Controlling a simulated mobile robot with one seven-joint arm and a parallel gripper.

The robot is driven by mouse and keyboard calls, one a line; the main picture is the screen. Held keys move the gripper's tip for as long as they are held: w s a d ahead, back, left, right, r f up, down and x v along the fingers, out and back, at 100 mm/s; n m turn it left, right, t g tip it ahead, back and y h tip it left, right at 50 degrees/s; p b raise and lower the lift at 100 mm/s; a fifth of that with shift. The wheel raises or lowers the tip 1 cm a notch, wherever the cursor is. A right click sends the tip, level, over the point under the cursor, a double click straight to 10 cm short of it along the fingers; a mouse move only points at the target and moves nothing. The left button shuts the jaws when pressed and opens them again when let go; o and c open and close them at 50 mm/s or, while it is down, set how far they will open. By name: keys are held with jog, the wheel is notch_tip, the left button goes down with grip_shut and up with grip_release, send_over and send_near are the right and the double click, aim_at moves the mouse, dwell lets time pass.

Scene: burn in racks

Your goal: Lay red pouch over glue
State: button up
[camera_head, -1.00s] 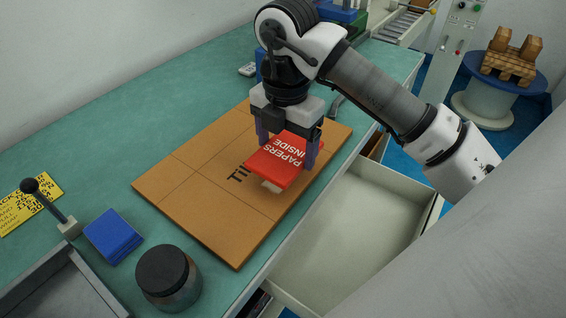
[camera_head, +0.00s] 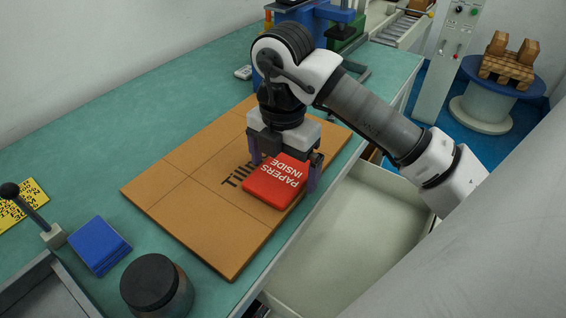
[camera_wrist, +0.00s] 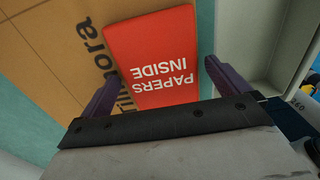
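The red pouch (camera_head: 275,183), marked "PAPERS INSIDE", lies flat on the brown cardboard sheet (camera_head: 190,205), beside its printed lettering. The pouch also shows in the wrist view (camera_wrist: 152,62). My gripper (camera_head: 284,170) is low over the pouch, with one purple finger on either side of it. In the wrist view, my gripper (camera_wrist: 160,75) has its fingers spread, with a gap visible between the right finger and the pouch. No glue is visible; whatever lies under the pouch is hidden.
A blue block (camera_head: 99,245), a dark-lidded jar (camera_head: 157,288) and a black-knobbed lever (camera_head: 32,212) stand at the lower left. An open, pale drawer (camera_head: 345,240) lies below the green bench's front edge.

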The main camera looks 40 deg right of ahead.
aim_at(283, 172)
notch_tip(283, 172, up, 12)
jog(key=p, duration=0.1)
jog(key=shift+r, duration=0.15)
dwell(0.3)
dwell(0.5)
